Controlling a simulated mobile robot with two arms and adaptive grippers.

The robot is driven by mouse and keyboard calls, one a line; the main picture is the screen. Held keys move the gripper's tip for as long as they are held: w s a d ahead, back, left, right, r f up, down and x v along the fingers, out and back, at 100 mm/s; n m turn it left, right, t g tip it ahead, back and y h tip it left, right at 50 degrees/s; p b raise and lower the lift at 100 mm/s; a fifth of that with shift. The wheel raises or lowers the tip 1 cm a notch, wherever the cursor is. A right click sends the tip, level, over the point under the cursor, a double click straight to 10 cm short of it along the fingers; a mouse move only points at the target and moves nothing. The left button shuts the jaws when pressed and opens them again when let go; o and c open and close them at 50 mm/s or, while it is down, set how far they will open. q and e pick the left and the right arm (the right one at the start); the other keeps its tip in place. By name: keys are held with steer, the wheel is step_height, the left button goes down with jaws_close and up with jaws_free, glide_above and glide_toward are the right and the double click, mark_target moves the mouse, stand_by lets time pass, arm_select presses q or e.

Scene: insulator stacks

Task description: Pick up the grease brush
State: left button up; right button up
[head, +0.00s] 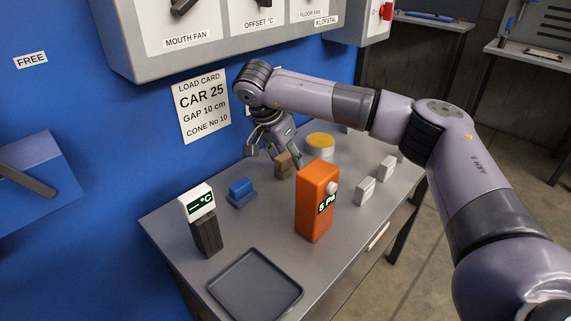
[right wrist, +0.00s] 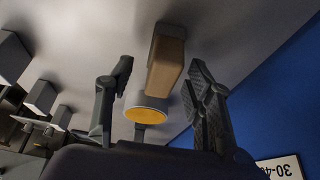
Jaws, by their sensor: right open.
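A tan, wood-coloured block on a grey part, perhaps the grease brush (head: 284,166), stands on the grey table below my right gripper (head: 285,157). In the right wrist view the tan piece (right wrist: 165,65) lies between the two spread fingers of the right gripper (right wrist: 160,68). Gaps show on both sides of it, and the jaws are open and not closed on it. No bristles can be made out. A round tin with a yellow top (head: 320,140) stands just behind and to the right; it also shows in the right wrist view (right wrist: 146,113). My left gripper is out of view.
An orange meter (head: 313,205) stands close in front of the gripper. A blue block (head: 241,190), a white-headed temperature gauge (head: 203,218) and an empty dark tray (head: 255,288) are at left and front. Pale blocks (head: 366,191) stand at right. A grey control box (head: 150,58) overhangs the back.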

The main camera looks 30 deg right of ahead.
steer(key=shift+f, duration=0.35)
jaws_close()
stand_by(0.4)
